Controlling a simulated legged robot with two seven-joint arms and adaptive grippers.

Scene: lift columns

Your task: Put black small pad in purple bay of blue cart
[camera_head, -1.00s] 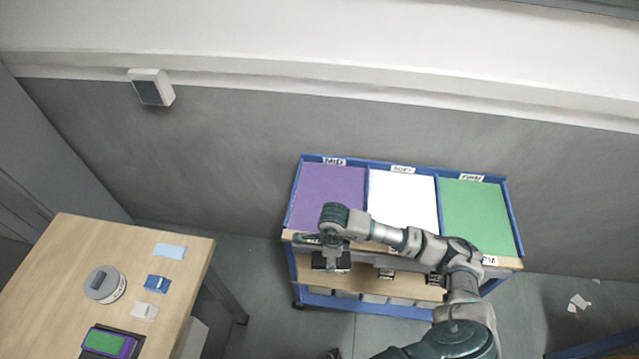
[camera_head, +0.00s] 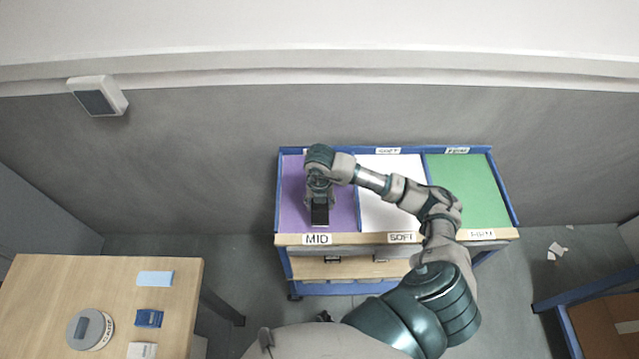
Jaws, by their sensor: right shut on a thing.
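The blue cart (camera_head: 279,205) stands against the wall, its top split into purple, white and green bays. The purple bay (camera_head: 341,212) is at the left, above a label reading MID. My right gripper (camera_head: 319,200) points down over the purple bay, shut on the black small pad (camera_head: 320,214). The pad shows as a dark block below the fingers; I cannot tell whether it touches the bay floor. My left gripper is not in view.
The white bay (camera_head: 385,215) and green bay (camera_head: 465,180) look empty. A wooden table (camera_head: 40,290) at the left holds a round grey container (camera_head: 90,329), a blue block (camera_head: 149,318) and a light blue pad (camera_head: 155,278). Paper scraps (camera_head: 557,250) lie on the floor at right.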

